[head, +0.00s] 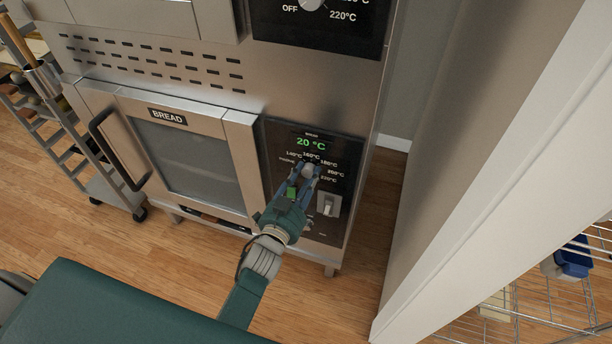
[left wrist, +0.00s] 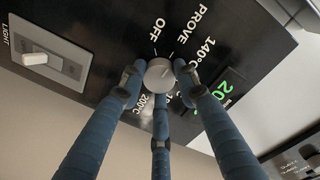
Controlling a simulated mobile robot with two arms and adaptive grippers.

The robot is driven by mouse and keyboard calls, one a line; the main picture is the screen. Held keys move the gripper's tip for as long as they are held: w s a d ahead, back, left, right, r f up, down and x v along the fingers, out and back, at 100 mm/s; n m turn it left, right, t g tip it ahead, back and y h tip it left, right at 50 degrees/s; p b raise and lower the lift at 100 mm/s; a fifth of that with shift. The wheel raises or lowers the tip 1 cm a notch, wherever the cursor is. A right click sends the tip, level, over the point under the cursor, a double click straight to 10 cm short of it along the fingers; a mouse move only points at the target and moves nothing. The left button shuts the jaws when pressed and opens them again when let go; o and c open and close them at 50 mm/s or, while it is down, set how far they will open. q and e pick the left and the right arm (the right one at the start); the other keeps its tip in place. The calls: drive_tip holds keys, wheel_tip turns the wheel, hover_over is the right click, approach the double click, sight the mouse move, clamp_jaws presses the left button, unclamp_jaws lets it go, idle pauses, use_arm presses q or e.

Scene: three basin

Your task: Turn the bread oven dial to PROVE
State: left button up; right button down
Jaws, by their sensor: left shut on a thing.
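The bread oven (head: 180,125) is the lower steel unit labelled BREAD, with its door shut. Its dial is a round grey knob on the black control panel (head: 347,150), right of the door. In the left wrist view the dial (left wrist: 160,74) is seen close up, with OFF, PROVE, 140°C and 200°C printed around it. My left gripper (head: 308,172) is shut on the dial, its three blue fingers around the knob. I cannot tell for certain which label the dial points to. The fingers hide some of the labels.
The green display (head: 310,143) above the dial reads 20 °C. A light switch (left wrist: 40,60) sits below the dial on the panel. Another oven's panel (head: 318,22) is above. A wheeled rack (head: 55,110) stands left; a wall edge (head: 470,190) stands right.

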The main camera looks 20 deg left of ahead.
use_arm(q)
drive_tip(key=o, duration=1.2)
drive_tip(key=shift+w+d+r, duration=0.1)
drive_tip(key=shift+r, duration=0.4)
drive_tip(key=shift+c, duration=0.2)
drive_tip(key=shift+f, duration=0.15)
drive_tip(key=s, duration=1.2)
drive_tip(key=shift+a+r, duration=0.2)
drive_tip(key=shift+a, duration=0.2)
drive_tip(key=shift+f, duration=0.1)
